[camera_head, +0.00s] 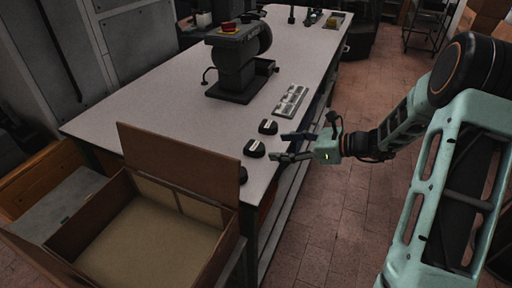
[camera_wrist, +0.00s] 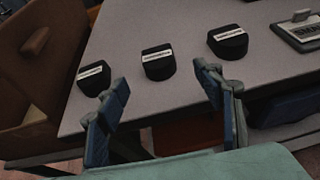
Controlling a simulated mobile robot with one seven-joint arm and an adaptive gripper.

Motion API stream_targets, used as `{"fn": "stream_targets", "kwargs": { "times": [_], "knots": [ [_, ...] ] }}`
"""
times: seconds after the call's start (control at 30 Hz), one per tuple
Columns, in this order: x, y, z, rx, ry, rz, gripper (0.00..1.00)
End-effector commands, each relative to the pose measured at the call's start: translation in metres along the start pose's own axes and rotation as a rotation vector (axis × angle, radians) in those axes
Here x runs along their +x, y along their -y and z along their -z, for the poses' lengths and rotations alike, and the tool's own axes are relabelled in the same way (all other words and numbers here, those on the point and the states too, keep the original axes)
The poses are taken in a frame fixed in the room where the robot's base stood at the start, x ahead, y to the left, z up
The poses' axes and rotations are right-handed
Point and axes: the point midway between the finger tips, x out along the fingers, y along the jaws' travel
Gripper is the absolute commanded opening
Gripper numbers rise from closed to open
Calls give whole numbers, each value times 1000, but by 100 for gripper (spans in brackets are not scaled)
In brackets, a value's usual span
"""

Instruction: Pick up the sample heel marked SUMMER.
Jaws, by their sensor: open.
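Three black heels with white labels stand in a row near the table edge: a far one (camera_head: 268,127), a middle one (camera_head: 254,149) and a near one (camera_head: 243,175), partly hidden by the box. The wrist view shows them as the right heel (camera_wrist: 228,45), the middle heel (camera_wrist: 158,65) and the left heel (camera_wrist: 93,79). The label words are too small to read, so I cannot tell which is SUMMER. My gripper (camera_head: 281,147) is open and empty at the table edge. In the wrist view the middle heel appears beyond the gap between my fingers (camera_wrist: 161,78).
An open cardboard box (camera_head: 125,210) stands at the table's near end, its raised flap close to the near heel. A dark press (camera_head: 236,65) and a flat labelled board (camera_head: 291,100) are farther along the table (camera_head: 160,105).

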Motion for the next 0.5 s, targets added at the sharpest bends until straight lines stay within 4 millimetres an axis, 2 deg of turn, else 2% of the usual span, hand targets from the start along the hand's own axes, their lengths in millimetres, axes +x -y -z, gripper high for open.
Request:
{"fn": "stream_targets", "kwargs": {
  "times": [0.1, 0.37, 0.5],
  "knots": [
    [21, -1, 0, 0, -1, -3, 61],
    [43, -2, -2, 0, -2, -3, 61],
    [64, -5, -3, 0, -3, -4, 61]
  ]
}}
